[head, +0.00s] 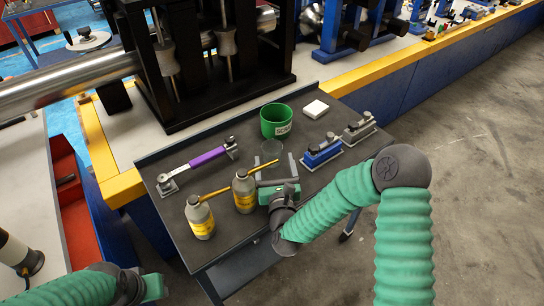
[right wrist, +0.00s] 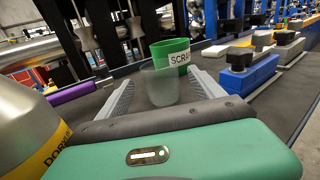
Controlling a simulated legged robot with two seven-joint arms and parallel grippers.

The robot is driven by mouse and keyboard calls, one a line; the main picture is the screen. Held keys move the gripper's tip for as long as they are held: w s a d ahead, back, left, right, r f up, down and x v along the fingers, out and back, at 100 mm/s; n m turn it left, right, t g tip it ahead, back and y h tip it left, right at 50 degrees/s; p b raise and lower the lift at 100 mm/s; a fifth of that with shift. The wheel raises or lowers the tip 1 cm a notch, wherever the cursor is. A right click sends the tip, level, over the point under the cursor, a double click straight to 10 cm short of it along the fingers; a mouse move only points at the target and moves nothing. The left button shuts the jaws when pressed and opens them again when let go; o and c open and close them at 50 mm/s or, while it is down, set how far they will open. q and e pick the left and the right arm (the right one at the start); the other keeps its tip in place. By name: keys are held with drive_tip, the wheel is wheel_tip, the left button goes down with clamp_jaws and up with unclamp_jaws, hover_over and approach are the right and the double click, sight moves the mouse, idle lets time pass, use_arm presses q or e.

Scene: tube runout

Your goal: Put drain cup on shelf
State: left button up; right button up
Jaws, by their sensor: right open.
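A clear, see-through drain cup (head: 270,151) stands on the dark cart top, in front of a green bin. My right gripper (head: 278,168) is open, with its fingers pointing toward the bin. In the right wrist view, the clear cup (right wrist: 159,88) shows between the two grey fingers (right wrist: 162,92), near their tips. I cannot tell whether either finger touches it. My left gripper (head: 150,288) is low at the left, away from the cart top; its fingers cannot be made out. Under the cart top, a lower shelf (head: 240,272) shows only in part.
The green bin (head: 276,121), marked with a scrap label, stands just behind the cup. Two yellow-labelled bottles (head: 200,217) stand left of my right gripper. A purple-handled tool (head: 207,158), a blue block (head: 321,152), a grey block (head: 359,128) and a white block (head: 316,109) surround the area.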

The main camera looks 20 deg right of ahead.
sight(273, 157)
drive_tip(key=w, duration=0.5)
drive_tip(key=shift+d, duration=0.4)
drive_tip(key=c, duration=1.6)
